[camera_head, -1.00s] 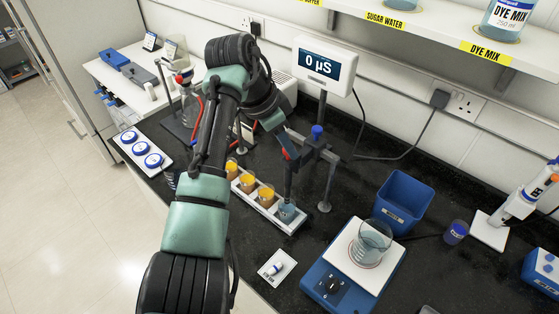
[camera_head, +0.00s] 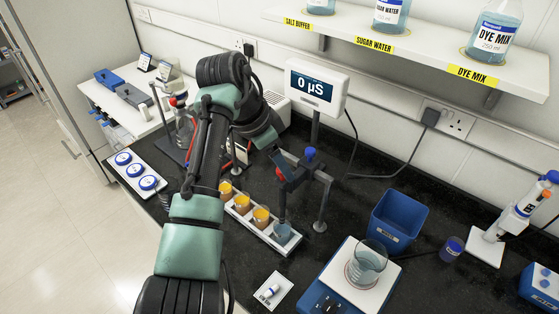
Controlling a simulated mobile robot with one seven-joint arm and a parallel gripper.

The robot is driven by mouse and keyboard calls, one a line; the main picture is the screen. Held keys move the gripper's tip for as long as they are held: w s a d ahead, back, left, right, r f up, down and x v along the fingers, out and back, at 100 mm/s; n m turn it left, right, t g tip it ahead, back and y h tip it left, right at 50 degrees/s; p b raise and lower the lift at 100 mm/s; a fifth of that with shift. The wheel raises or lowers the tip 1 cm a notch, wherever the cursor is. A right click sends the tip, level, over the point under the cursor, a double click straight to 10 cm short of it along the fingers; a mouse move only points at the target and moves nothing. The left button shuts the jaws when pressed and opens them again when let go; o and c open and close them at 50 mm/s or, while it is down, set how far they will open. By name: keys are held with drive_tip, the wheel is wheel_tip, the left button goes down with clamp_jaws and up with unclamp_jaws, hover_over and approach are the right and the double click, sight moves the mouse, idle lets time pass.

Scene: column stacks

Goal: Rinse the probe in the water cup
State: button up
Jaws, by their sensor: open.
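The water cup (camera_head: 283,233) is a small clear cup with bluish liquid at the near right end of a white rack. A dark upright shaft (camera_head: 283,204), apparently the probe, runs down to the cup; its lower tip is hard to make out. My gripper (camera_head: 284,168) is open at the upper part of this shaft, beside a dark stand (camera_head: 320,205) with a blue knob. My arm partly hides the fingers, and I cannot tell if they touch the shaft. The meter (camera_head: 315,86) behind reads 0 µS.
Several cups of orange liquid (camera_head: 261,216) fill the rest of the white rack (camera_head: 262,236). A small white tile (camera_head: 272,291) lies in front.

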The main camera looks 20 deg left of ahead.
drive_tip(key=v, duration=1.2)
drive_tip(key=shift+s+a+r+b, duration=0.15)
drive_tip(key=shift+r+b, duration=0.2)
drive_tip(key=shift+b, duration=0.05)
